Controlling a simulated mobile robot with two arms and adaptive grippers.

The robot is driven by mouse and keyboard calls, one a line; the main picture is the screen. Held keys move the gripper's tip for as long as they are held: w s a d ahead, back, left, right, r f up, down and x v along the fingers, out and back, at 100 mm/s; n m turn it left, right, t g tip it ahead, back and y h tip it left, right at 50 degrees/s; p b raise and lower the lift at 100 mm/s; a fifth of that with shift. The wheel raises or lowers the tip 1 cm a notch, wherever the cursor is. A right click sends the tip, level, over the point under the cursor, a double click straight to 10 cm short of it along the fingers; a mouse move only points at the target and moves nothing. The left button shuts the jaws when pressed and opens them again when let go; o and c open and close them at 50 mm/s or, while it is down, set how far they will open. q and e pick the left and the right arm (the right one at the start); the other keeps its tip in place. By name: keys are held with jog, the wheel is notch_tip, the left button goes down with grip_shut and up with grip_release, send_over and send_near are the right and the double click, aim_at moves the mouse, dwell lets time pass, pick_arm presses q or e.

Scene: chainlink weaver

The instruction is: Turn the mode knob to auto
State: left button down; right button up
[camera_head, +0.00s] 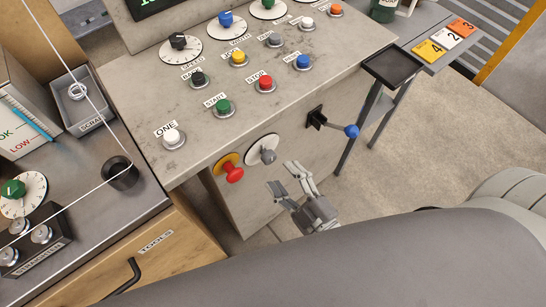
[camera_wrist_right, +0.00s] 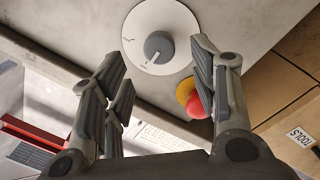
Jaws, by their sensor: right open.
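The mode knob is most likely the grey knob (camera_head: 268,156) on a white round dial (camera_head: 261,150) on the front face of the console; its label is too small to read. In the right wrist view the grey knob (camera_wrist_right: 158,47) shows on its white dial (camera_wrist_right: 183,22), ahead of the fingers, with its pointer line toward the lower left. My right gripper (camera_head: 290,176) is open and empty, just below and in front of the knob, apart from it. It also shows in the right wrist view (camera_wrist_right: 157,88), fingers wide apart. My left gripper is not in view.
A red emergency button (camera_head: 232,173) on a yellow base sits close left of the dial, near one finger in the wrist view. A blue-tipped lever (camera_head: 350,131) sticks out to the right. Several buttons and knobs cover the console top (camera_head: 217,143). A wooden tools drawer (camera_head: 150,258) stands lower left.

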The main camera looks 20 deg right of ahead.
aim_at(272, 161)
jog(key=x, duration=0.4)
jog(key=shift+w, duration=0.3)
jog(key=shift+w+a+p, duration=0.2)
jog(key=shift+w+p, duration=0.15)
jog(key=shift+w, duration=0.4)
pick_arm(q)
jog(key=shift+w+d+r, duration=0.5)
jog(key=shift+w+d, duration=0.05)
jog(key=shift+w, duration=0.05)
pick_arm(e)
jog(key=c, duration=1)
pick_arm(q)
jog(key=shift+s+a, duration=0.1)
